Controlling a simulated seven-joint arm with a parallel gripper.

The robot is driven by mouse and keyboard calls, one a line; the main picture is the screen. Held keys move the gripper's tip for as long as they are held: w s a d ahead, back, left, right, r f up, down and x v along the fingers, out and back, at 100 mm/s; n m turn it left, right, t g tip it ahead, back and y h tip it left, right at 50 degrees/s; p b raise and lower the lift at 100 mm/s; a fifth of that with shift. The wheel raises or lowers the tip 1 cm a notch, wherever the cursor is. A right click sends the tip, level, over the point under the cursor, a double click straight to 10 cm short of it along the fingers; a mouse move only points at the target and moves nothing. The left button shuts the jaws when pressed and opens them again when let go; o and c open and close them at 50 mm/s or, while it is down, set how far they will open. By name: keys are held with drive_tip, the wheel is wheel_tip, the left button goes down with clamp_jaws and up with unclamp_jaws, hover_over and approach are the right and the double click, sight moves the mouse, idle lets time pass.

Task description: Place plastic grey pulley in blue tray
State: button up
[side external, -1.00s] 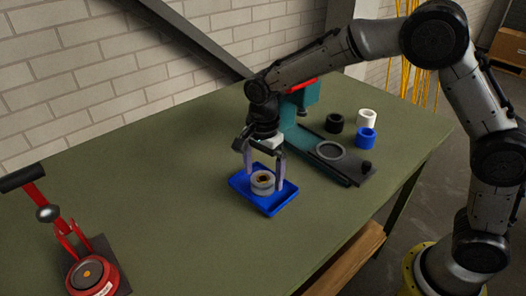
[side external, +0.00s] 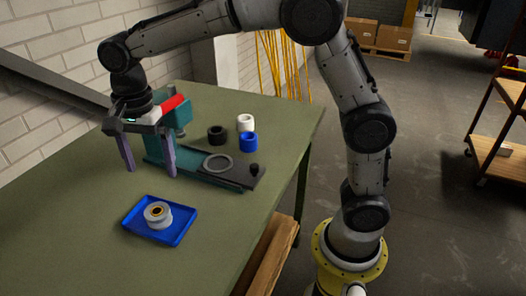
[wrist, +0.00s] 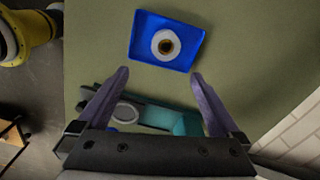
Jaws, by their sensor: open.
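The grey pulley (side external: 157,215), with a brass-coloured centre, sits inside the blue tray (side external: 183,212) on the green table. In the wrist view the pulley (wrist: 166,44) lies near the middle of the blue tray (wrist: 144,22), ahead of the fingers. My gripper (side external: 150,172) is open and empty, raised above and behind the tray, apart from the pulley. Its two purple fingers show spread wide in the wrist view (wrist: 160,72).
A teal press (side external: 160,148) with a dark base plate and a grey ring (side external: 217,163) stands behind the tray. Black (side external: 217,135), white (side external: 245,122) and blue (side external: 248,142) rings stand beyond it. The table (side external: 80,225) left of the tray is clear.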

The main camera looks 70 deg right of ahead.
drive_tip(key=s+d+n+t, duration=0.1)
drive_tip(key=s+d+n, duration=0.3)
drive_tip(key=s, duration=0.4)
drive_tip(key=s+d+r+n+t, duration=0.1)
drive_tip(key=s+d+n+t, duration=0.1)
drive_tip(key=s+d+n, duration=0.2)
drive_tip(key=s+d+n+t, duration=0.2)
drive_tip(key=s+d+n, duration=0.2)
drive_tip(key=s, duration=0.8)
drive_tip(key=n, duration=0.2)
drive_tip(key=shift+s+r+n, duration=0.15)
drive_tip(key=shift+s+n, duration=0.2)
drive_tip(key=shift+n, duration=0.05)
